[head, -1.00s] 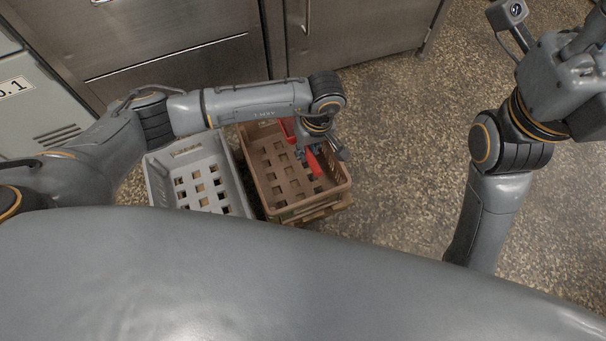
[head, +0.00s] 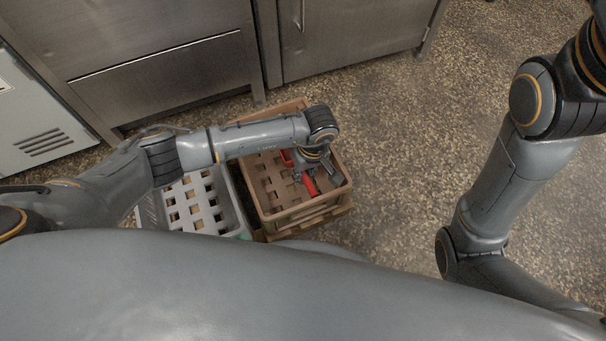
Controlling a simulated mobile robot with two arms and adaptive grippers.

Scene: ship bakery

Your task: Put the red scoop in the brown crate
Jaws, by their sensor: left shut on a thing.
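The brown crate (head: 268,216) stands on the floor in the middle of the head view, with a slotted bottom. My left gripper (head: 308,178) is over the right part of the crate, shut on the red scoop (head: 311,187). Part of the scoop shows below the fingers and another red part shows to their left; my wrist hides the rest. The scoop appears over or within the crate opening; I cannot tell whether it touches the bottom. My right gripper is out of view; only its arm shows at the right.
A grey crate (head: 236,215) stands close to the left of the brown one, partly hidden by my left arm. Steel cabinets (head: 160,65) line the back, with a pale panel (head: 40,125) at the left. The speckled floor (head: 395,130) right of the brown crate is clear.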

